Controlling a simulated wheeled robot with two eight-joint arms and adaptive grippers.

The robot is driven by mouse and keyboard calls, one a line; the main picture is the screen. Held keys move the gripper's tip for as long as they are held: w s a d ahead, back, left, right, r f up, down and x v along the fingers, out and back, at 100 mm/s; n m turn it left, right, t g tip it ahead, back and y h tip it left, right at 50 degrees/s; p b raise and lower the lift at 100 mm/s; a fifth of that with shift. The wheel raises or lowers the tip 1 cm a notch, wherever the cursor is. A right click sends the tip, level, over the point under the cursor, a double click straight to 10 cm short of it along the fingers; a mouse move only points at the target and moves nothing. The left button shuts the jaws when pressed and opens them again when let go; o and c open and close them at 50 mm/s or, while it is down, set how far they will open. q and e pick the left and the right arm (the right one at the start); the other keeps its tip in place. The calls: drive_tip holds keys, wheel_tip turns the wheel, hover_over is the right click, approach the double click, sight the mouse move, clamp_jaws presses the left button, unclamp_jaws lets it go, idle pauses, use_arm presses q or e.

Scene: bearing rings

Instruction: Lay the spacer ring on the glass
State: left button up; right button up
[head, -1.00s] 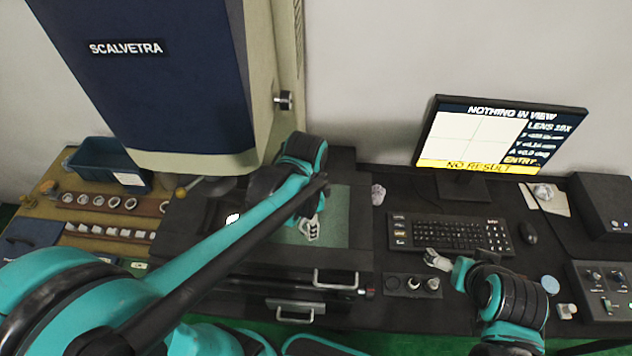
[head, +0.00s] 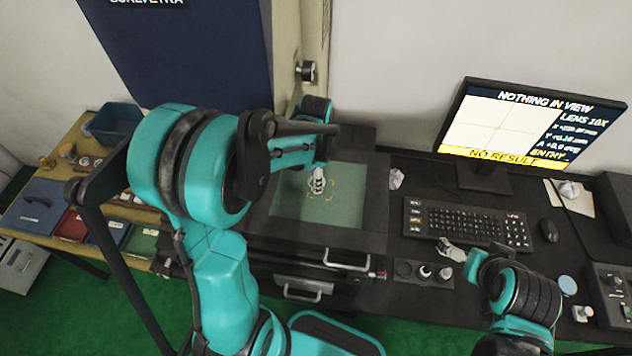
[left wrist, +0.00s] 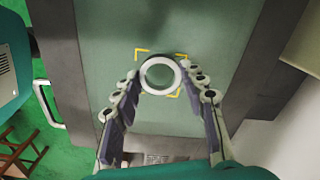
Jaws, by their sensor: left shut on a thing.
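The spacer ring (left wrist: 160,61) is a pale, flat ring between the fingertips of my left gripper (left wrist: 160,74) in the left wrist view. The gripper is shut on it and touches it at both sides. The ring is above the green glass (left wrist: 100,40), over a yellow corner-marked square (left wrist: 138,51); whether it touches the glass I cannot tell. In the head view my left gripper (head: 317,184) points down over the glass (head: 285,200), and the ring is too small to make out. My right gripper (head: 450,250) hangs at the right, in front of the keyboard; its jaw state is unclear.
A monitor (head: 520,125) reads "NOTHING IN VIEW" and "NO RESULT". Coloured bins (head: 72,225) and a blue crate (head: 113,122) are at the left.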

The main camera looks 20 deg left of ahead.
use_arm(q)
drive_tip(key=shift+w+f, duration=0.1)
drive_tip(key=shift+f, duration=0.85)
drive_tip(key=shift+r, duration=0.1)
drive_tip(key=o, duration=0.8)
drive_tip(key=shift+f+b, duration=0.25)
drive_tip(key=shift+b, duration=0.05)
drive_tip(key=shift+c, duration=0.2)
drive_tip(key=o, duration=0.4)
drive_tip(key=shift+r, duration=0.2)
